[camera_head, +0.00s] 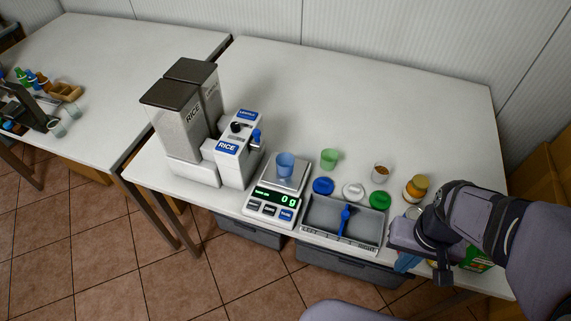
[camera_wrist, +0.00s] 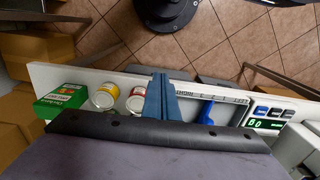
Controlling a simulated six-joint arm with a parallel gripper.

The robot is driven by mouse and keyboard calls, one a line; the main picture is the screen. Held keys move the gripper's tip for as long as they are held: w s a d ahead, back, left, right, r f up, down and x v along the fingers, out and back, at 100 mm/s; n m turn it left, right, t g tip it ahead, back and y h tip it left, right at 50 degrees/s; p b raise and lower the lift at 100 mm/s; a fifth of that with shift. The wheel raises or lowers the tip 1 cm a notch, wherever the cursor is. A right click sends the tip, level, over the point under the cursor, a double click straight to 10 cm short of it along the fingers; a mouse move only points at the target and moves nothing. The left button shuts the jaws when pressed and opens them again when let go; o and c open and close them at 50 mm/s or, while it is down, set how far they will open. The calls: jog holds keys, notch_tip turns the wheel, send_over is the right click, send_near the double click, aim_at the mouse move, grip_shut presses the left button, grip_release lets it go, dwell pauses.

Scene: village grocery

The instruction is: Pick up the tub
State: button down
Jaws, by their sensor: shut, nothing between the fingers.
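Several small tubs stand on the white table. A blue tub (camera_head: 285,164) sits on the scale's (camera_head: 272,203) plate, and the display reads 0 g. A green tub (camera_head: 329,158) stands to its right, and a clear tub with brown contents (camera_head: 380,172) farther right. I cannot tell which one the task names. My gripper (camera_head: 404,264) is at the table's front right edge, right of the tray and apart from these tubs. In the wrist view its blue fingers (camera_wrist: 160,82) are together and empty. My arm hides part of the front right corner.
A grey tray (camera_head: 320,232) holds a blue scoop (camera_head: 345,219). Blue (camera_head: 323,186), white (camera_head: 353,192) and green (camera_head: 380,201) lids lie behind it. An orange-capped jar (camera_head: 415,188), cans (camera_wrist: 104,97) and a green box (camera_wrist: 62,101) are near my gripper. Rice dispensers (camera_head: 183,125) stand left. The table's back is clear.

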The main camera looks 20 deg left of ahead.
jog(key=c, duration=2.5)
grip_release()
jog(key=o, duration=1.5)
jog(key=shift+w, duration=0.1)
jog(key=n+t+p, duration=0.1)
jog(key=n, duration=0.6)
send_near(285, 163)
jog(key=shift+y, duration=0.4)
jog(key=shift+s+d+f+p, duration=0.15)
jog(key=shift+f+p, duration=0.4)
jog(key=shift+f, duration=0.65)
jog(key=shift+s+d+f+p, duration=0.1)
jog(key=shift+s+f+p, duration=0.3)
jog(key=shift+f, duration=0.75)
jog(key=shift+d+f+p, duration=0.1)
jog(key=shift+f+p, duration=0.55)
jog(key=shift+f, duration=0.55)
